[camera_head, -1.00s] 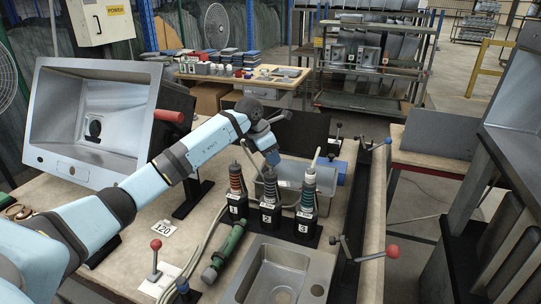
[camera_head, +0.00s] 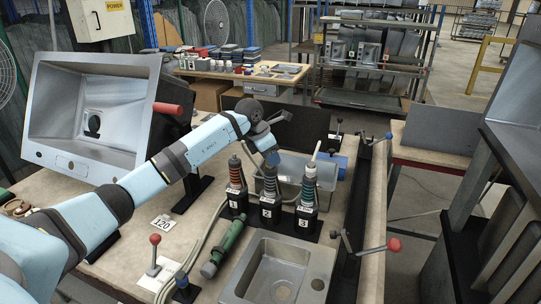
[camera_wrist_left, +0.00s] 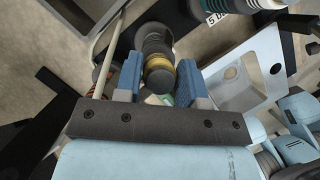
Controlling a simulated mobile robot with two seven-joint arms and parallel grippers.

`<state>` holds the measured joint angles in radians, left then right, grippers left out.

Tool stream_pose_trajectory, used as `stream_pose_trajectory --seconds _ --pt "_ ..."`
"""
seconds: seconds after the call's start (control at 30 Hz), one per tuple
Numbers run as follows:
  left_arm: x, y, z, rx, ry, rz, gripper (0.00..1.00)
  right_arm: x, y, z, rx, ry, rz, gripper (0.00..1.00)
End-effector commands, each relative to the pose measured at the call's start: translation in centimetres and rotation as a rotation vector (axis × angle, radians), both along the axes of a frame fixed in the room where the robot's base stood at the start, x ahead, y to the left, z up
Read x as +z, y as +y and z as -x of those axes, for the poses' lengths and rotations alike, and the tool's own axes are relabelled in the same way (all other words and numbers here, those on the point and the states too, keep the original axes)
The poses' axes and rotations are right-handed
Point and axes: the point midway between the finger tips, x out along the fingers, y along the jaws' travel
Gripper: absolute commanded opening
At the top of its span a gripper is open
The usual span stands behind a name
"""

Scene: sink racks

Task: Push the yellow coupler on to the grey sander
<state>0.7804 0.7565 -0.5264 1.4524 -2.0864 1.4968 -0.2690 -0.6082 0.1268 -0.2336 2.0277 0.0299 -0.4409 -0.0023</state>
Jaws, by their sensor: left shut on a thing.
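My left gripper (camera_head: 271,158) reaches in over the middle numbered stand, marked 2 (camera_head: 267,212). In the left wrist view its two blue fingers (camera_wrist_left: 158,82) are shut on the yellow coupler (camera_wrist_left: 159,62), which shows as a yellow-brass band on a dark round body. A dark ribbed cylinder (camera_wrist_left: 155,42) lies right beyond the band, in line with it. I cannot tell whether it belongs to the grey sander or whether the coupler is seated. In the head view my fingers hide the coupler. A grey coiled hose (camera_head: 269,184) stands just below my fingertips. My right gripper is not in view.
Stand 1 (camera_head: 235,201) with an orange coil and stand 3 (camera_head: 307,218) with a teal coil flank stand 2 closely. A metal bin (camera_head: 298,167) is behind them. A green cylinder (camera_head: 228,240) and a sink (camera_head: 278,272) lie in front.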

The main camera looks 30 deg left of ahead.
Motion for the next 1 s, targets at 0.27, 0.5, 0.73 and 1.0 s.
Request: stream_pose_trajectory --seconds 0.27,0.5,0.73,1.0 --pt "-0.5 0.0 0.0 0.000 0.000 0.000 0.46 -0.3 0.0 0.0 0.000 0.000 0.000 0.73" --pt "-0.5 0.0 0.0 0.000 0.000 0.000 0.66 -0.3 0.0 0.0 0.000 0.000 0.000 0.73" --pt "-0.5 0.0 0.0 0.000 0.000 0.000 0.66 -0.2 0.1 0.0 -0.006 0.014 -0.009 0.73" --pt "4.5 1.3 1.7 0.001 -0.005 -0.003 0.66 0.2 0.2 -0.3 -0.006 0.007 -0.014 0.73"
